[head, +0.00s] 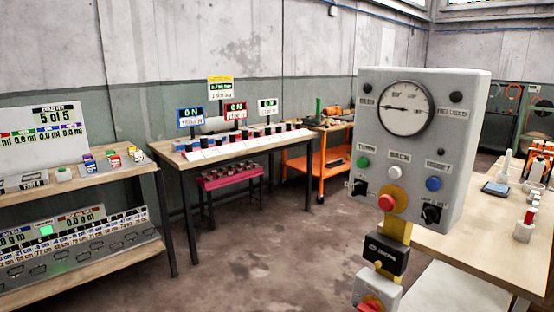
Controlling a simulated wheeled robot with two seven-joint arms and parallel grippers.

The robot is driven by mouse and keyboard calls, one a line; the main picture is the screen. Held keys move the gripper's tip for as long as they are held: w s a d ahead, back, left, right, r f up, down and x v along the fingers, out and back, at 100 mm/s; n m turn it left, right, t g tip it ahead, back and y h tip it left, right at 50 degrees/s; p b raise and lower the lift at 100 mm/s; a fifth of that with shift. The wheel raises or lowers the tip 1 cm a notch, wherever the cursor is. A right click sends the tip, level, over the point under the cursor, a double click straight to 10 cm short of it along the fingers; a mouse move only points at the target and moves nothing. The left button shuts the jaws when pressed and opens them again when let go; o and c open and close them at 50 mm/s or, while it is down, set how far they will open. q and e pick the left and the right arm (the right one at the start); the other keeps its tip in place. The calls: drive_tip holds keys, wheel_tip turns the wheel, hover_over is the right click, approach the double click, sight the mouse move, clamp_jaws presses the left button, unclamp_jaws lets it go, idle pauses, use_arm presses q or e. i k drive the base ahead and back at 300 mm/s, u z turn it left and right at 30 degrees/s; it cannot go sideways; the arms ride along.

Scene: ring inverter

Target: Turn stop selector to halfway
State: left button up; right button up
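A grey control box (462,140) stands upright at the right of the head view. It has a round dial gauge (405,108). Two black selector knobs sit low on its face, one at the left (361,187) and one at the right (431,214). A red mushroom button (387,202) on a yellow collar is between them. Below hangs a smaller grey box with a red and yellow rotary switch (371,304), cut by the lower picture edge. The small labels are too blurred to tell which knob is the stop selector. Neither gripper is in view.
Green (363,162), white (394,172) and blue (433,184) buttons sit above the knobs. A black box (385,254) is under the panel. A wooden bench (480,249) stands behind at right. Other benches line the left and back. The floor (265,240) between is clear.

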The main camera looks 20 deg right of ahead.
sight(431, 214)
drive_tip(key=z, duration=1.4)
